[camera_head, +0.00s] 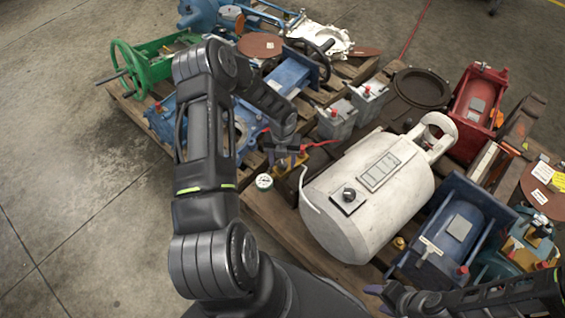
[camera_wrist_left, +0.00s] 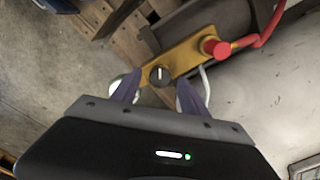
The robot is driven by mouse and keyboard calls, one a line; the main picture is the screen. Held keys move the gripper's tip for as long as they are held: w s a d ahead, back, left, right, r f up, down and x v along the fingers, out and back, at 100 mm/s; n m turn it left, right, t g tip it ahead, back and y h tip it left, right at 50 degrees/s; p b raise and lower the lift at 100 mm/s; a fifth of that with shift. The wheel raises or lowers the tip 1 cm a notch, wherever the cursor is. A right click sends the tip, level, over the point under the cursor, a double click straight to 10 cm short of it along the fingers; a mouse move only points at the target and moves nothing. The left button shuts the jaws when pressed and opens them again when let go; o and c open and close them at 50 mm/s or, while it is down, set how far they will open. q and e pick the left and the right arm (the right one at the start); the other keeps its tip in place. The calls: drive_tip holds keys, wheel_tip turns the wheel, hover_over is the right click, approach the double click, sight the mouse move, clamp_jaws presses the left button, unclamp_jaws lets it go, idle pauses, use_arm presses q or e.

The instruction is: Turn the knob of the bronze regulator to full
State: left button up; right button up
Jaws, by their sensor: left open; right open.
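The bronze regulator (camera_wrist_left: 185,58) is a gold-coloured block, with a red-capped fitting (camera_wrist_left: 215,48) at one end. Its round dark knob (camera_wrist_left: 160,76) has a pale pointer line, roughly upright in the left wrist view. My left gripper (camera_wrist_left: 159,88) is open, with its fingertips either side of the knob in that view; I cannot tell whether they touch it. In the head view the regulator (camera_head: 286,163) shows on the pallet, partly hidden by my left gripper (camera_head: 284,152). My right gripper (camera_head: 376,291) is open and empty at the bottom right, near the pallet.
Grey batteries (camera_head: 338,119), a green handwheel frame (camera_head: 150,62) and blue motors crowd the pallet. Open concrete floor lies left.

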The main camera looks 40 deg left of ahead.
use_arm(q)
drive_tip(key=shift+f, duration=0.3)
drive_tip(key=shift+c, duration=0.5)
clamp_jaws()
